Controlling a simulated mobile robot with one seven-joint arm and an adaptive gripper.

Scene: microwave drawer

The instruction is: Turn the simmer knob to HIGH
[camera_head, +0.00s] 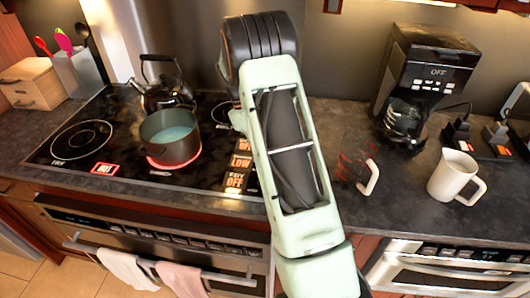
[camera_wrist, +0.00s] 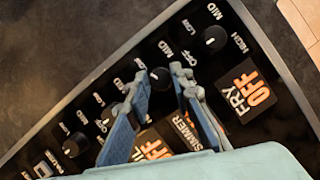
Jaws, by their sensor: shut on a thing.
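In the wrist view my gripper (camera_wrist: 159,73) has its two blue fingers on either side of a round black knob (camera_wrist: 160,79), shut on it. The knob lies by the SIMMER display (camera_wrist: 186,130), so it appears to be the simmer knob. LOW, MID, HIGH and OFF marks surround the knobs. The fingers partly cover the SIMMER display and its reading is unclear. The knob's pointer direction is not clear. In the head view my arm hides the gripper and the knob.
A FRY knob (camera_wrist: 214,39) and its OFF display (camera_wrist: 246,91) sit beside the gripper. Another knob (camera_wrist: 118,112) is close on the other side. A pot (camera_head: 170,138) stands on a glowing burner, with a kettle (camera_head: 163,92) behind. A white mug (camera_head: 455,174) stands right of my arm.

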